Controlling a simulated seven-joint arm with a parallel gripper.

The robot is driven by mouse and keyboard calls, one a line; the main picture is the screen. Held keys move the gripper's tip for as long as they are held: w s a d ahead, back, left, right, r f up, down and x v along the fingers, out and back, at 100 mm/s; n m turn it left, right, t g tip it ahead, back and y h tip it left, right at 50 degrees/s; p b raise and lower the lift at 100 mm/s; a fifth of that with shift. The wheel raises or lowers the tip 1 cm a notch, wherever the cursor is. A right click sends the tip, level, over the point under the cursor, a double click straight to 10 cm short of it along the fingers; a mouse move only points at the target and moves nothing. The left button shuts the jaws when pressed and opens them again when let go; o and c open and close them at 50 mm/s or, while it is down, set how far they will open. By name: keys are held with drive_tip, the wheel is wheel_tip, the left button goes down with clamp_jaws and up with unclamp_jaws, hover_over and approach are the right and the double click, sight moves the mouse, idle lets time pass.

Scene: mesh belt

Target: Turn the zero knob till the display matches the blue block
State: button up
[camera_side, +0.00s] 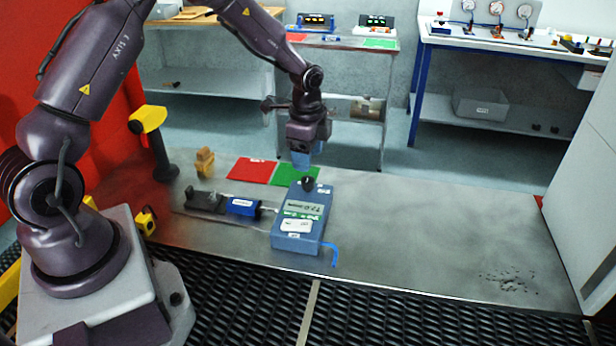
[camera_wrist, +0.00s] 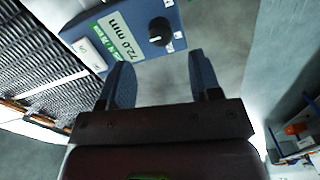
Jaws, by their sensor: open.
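The blue display unit (camera_side: 283,236) stands on the grey bench. Its dark round zero knob (camera_side: 308,184) sits at its far end. In the wrist view the knob (camera_wrist: 161,30) has a pale pointer line, and the display (camera_wrist: 120,38) reads 72.0 mm. The blue block (camera_side: 242,206) with a white label sits in a dark holder left of the unit; its label is too small to read. My gripper (camera_side: 302,160) is above and just behind the knob. In the wrist view its two blue fingers (camera_wrist: 160,60) are apart and empty, with the knob beyond their tips.
Red (camera_side: 251,169) and green (camera_side: 296,174) mats lie behind the unit. A small wooden piece (camera_side: 205,162) and a yellow-headed post (camera_side: 150,121) stand at the left. A blue hook-shaped piece (camera_side: 332,253) is at the unit's front right.

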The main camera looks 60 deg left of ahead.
sight(308, 179)
wheel_tip(308, 179, down, 7)
drive_tip(key=shift+w+r, duration=0.1)
drive_tip(key=shift+r, duration=0.1)
drive_tip(key=c, duration=0.9)
